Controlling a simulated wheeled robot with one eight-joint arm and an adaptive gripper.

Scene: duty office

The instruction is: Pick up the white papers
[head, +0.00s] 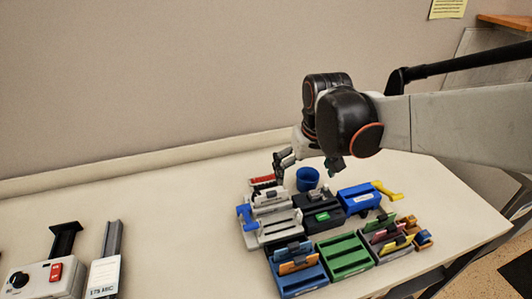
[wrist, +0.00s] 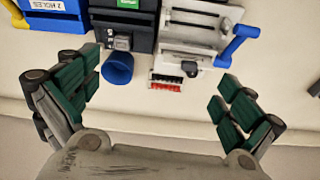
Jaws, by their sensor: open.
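I cannot pick out a clear stack of white papers in either view. A white-grey desk device (head: 268,229) with a blue handle stands on the table; it also shows in the wrist view (wrist: 195,38). My gripper (head: 308,166) hangs above the back of the desk items, near the blue cup (head: 307,180). In the wrist view my gripper (wrist: 160,92) has its green-padded fingers spread wide with nothing between them but table, the cup (wrist: 117,69) and a small red-and-white item (wrist: 167,82) below.
A black device (head: 318,214) and a blue device (head: 358,199) with a yellow handle stand to the right. Blue, green (head: 343,256) and grey holders line the front. A white machine (head: 42,279) and a grey upright holder (head: 106,268) stand at left. The table between is clear.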

